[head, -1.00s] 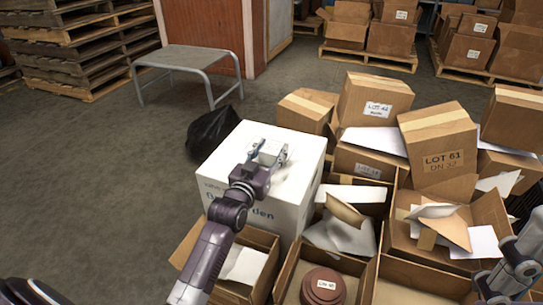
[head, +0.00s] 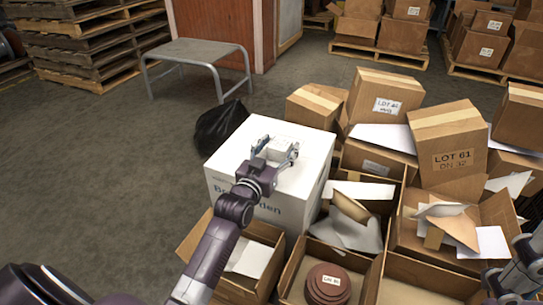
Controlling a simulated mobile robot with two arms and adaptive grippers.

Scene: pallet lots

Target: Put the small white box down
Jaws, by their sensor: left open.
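The small white box (head: 283,144) is on top of the large white box (head: 258,208), near the middle of its top face. My left gripper (head: 277,150) is over that top face with its fingers apart, one on each side of the small box. The near part of the small box is partly hidden by the gripper. Part of my right arm, with its gripper end (head: 505,281), shows at the lower right edge; its fingers cannot be made out clearly.
Open cartons with papers and a brown round stack (head: 328,284) crowd the front and right. Closed cartons, one marked LOT 61 (head: 446,146), are piled behind them. A black bag (head: 219,125), a grey metal table (head: 194,51) and stacked pallets (head: 84,45) stand left. Floor at left is clear.

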